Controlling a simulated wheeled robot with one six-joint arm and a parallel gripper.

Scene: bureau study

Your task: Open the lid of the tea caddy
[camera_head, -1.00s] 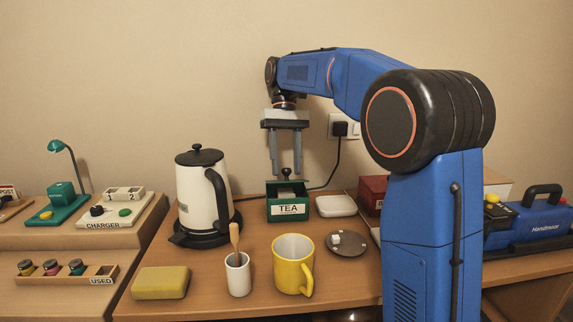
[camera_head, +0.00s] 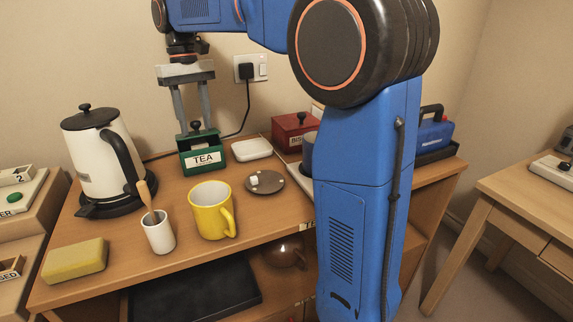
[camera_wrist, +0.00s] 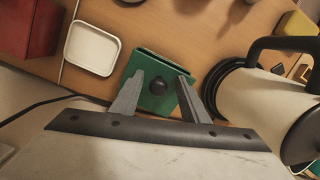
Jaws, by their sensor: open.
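The green tea caddy (camera_head: 203,160) with a white TEA label stands at the back of the desk, right of the kettle. A dark round knob (camera_head: 195,125) tops its green lid, and the knob also shows in the wrist view (camera_wrist: 157,86). My gripper (camera_head: 194,130) points down over the caddy with its fingers apart. In the wrist view my gripper (camera_wrist: 155,84) has one finger on each side of the knob, and a gap shows between knob and fingers. Whether the fingertips touch the lid cannot be told.
A white kettle (camera_head: 97,160) stands left of the caddy, and a white dish (camera_head: 251,149) and red box (camera_head: 293,130) stand to the right. A yellow mug (camera_head: 209,214), a white cup with a wooden-handled tool (camera_head: 158,235) and a dark disc (camera_head: 264,182) are in front.

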